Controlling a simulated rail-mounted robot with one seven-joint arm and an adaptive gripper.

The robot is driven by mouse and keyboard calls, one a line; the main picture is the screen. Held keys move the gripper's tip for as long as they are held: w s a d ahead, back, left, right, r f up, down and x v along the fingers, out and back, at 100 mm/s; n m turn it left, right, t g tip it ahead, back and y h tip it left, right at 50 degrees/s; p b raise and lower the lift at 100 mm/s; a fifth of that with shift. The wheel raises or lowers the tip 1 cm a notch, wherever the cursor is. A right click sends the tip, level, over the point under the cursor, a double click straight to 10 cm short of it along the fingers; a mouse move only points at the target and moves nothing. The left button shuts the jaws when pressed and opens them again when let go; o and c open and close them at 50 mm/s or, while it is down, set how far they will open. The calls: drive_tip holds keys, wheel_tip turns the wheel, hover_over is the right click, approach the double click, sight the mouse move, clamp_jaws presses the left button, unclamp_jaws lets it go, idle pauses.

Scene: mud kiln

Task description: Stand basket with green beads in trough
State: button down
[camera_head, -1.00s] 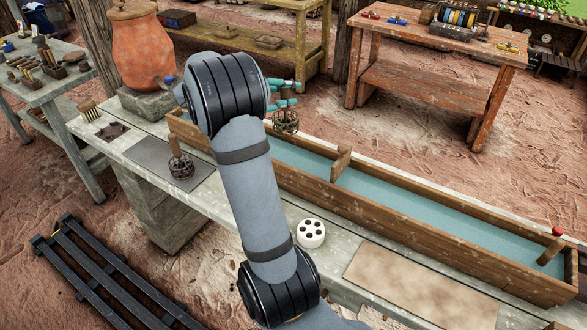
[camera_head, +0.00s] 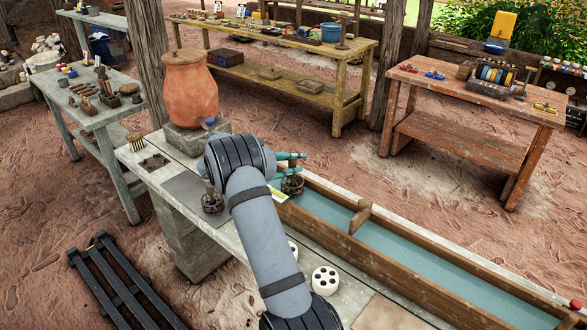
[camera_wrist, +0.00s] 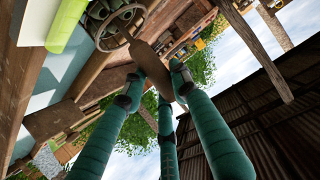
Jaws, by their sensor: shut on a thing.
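My gripper (camera_head: 290,157), with teal fingers, is shut on the upright handle of a small dark wire basket (camera_head: 292,184). The basket also shows in the wrist view (camera_wrist: 115,22), with dull greenish-grey round pieces inside; their exact colour is hard to tell. It hangs at the left end of the long wooden trough (camera_head: 400,262), left of the divider (camera_head: 360,216). I cannot tell whether it touches the water or floor there. A second, similar basket (camera_head: 212,203) stands upright on the bench, left of my arm.
A yellow-green piece (camera_head: 278,196) lies by the trough's left end, partly behind my arm. A white holed holder (camera_head: 325,280) stands on the bench in front; another is partly hidden. An orange clay jar (camera_head: 189,88) stands behind left. The trough right of the divider looks clear.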

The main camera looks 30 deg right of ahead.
sight(294, 182)
wheel_tip(294, 182, down, 4)
drive_tip(key=shift+r+p, duration=0.15)
drive_tip(key=shift+p, duration=0.6)
drive_tip(key=shift+f+b, duration=0.4)
drive_tip(key=shift+b, duration=0.05)
drive_tip(key=c, duration=1.4)
unclamp_jaws()
drive_tip(key=shift+r, duration=0.1)
drive_tip(key=shift+o, duration=0.2)
drive_tip(key=shift+a+r+p, duration=0.2)
drive_tip(key=shift+r+p, duration=0.05)
drive_tip(key=shift+p, duration=0.15)
drive_tip(key=b+v, duration=0.4)
drive_tip(key=v, duration=0.7)
drive_tip(key=shift+s+a, duration=0.2)
drive_tip(key=shift+a, duration=0.1)
